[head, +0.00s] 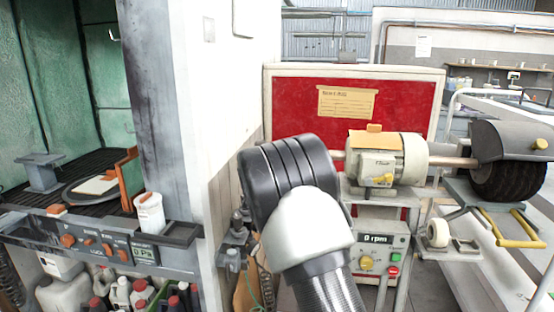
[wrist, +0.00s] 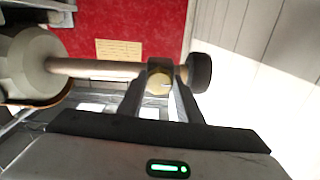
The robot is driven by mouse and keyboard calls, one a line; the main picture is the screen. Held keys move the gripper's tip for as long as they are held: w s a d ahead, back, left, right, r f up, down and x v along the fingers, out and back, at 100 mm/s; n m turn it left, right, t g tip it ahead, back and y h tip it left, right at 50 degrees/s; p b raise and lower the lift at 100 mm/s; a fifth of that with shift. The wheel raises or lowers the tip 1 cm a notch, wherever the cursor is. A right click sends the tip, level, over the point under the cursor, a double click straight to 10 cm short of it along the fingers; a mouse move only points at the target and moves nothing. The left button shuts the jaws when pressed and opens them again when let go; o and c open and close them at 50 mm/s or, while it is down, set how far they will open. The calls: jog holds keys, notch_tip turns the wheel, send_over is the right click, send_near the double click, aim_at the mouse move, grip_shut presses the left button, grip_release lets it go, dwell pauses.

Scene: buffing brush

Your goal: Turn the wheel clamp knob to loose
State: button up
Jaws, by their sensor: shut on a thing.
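The wheel clamp knob (wrist: 157,83) is a small round yellow knob with a mark on its face. In the wrist view it sits on a dark clamp block around the shaft (wrist: 95,67), beside a small black wheel (wrist: 200,72). My gripper (wrist: 160,98) has one finger on each side of the knob and is shut on it. In the head view my arm hides the gripper, knob and small wheel. The cream motor (head: 400,160) shows to the right of my arm. The knob's setting is not readable.
A control box (head: 380,252) reads 0 rpm below the motor. A guarded dark brush wheel (head: 508,180) is on the shaft's right end, with another yellow knob (head: 541,144) on its guard. A red panel (head: 300,105) stands behind. A cabinet with bottles (head: 140,295) is at left.

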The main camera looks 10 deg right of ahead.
jog(key=shift+n, duration=0.5)
jog(key=o, duration=1)
jog(key=shift+o, duration=0.2)
jog(key=v, duration=1.7)
jog(key=shift+s, duration=0.2)
